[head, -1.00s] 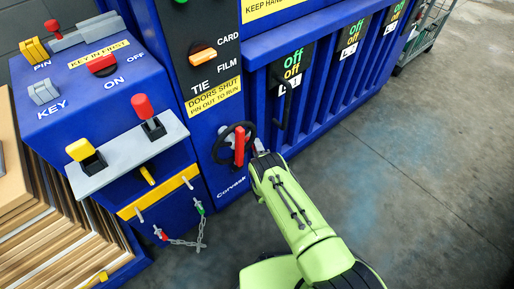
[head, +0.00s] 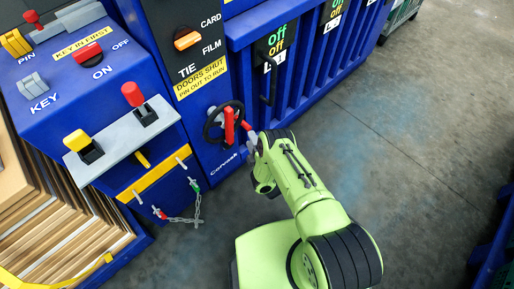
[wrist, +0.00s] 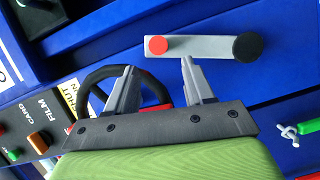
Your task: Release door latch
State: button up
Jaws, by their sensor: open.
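A grey lever (wrist: 205,46), likely the door latch, lies across the blue panel in the wrist view. It has a red knob (wrist: 157,45) at its left end and a round black hub (wrist: 248,46) at its right. My gripper (wrist: 157,65) is open, its two grey fingers apart and empty. The fingertips point at the lever, one near the knob and one under its middle; I cannot tell whether they touch it. In the head view my arm's end is beside the black handwheel (head: 211,125), and it hides most of the lever.
A red handle (head: 229,127) stands at the handwheel. Left are the control box, a grey shelf (head: 113,145) with red and yellow levers, and a chain (head: 188,220) with pins. Ribbed blue doors (head: 316,65) stand behind.

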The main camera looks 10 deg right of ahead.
jog(key=p+v, duration=0.2)
jog(key=v, duration=0.5)
jog(key=shift+w, duration=0.1)
